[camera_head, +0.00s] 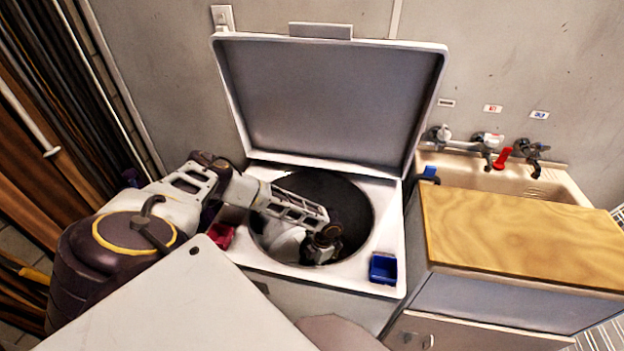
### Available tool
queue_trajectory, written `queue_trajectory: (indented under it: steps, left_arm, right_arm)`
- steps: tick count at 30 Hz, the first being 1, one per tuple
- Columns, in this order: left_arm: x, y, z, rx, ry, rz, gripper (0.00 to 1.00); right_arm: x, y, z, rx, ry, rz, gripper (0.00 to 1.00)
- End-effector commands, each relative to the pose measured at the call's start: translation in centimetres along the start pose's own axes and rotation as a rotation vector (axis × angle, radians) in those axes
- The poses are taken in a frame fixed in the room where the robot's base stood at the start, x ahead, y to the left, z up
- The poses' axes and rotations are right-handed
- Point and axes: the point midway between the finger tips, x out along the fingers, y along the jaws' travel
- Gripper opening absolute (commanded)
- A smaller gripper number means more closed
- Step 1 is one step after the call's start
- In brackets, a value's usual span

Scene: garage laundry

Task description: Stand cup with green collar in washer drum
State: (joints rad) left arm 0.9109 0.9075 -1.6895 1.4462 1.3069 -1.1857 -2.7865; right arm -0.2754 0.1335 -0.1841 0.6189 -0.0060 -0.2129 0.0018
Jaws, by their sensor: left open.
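The washer (390,235) stands open, with its lid (330,100) raised against the wall. Its round drum (350,195) is dark inside, with a pale area low on the left. My left arm reaches over the rim from the left. My left gripper (322,254) is open and points down inside the drum, near its front right wall. I cannot make out a cup with a green collar; the arm and gripper hide part of the drum. My right gripper is not in view.
A blue box (383,268) sits on the washer top at front right, a red one (221,235) at left. A pale flat surface (185,305) fills the lower left.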

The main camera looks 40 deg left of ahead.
Motion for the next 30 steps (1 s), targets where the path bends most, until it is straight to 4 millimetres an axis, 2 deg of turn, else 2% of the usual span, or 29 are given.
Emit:
queue_trajectory:
  steps: [18,24,30]
  left_arm:
    - [-9.1,0.0,0.0,0.001,-0.003,0.0,0.66]
    - [-11.2,0.0,0.0,0.001,-0.002,0.0,0.66]
    - [-12.1,0.0,0.0,0.001,-0.001,0.0,0.66]
  right_arm:
    - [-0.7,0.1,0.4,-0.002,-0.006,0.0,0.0]
    - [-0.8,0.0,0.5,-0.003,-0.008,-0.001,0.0]
    - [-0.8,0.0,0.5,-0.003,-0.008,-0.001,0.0]
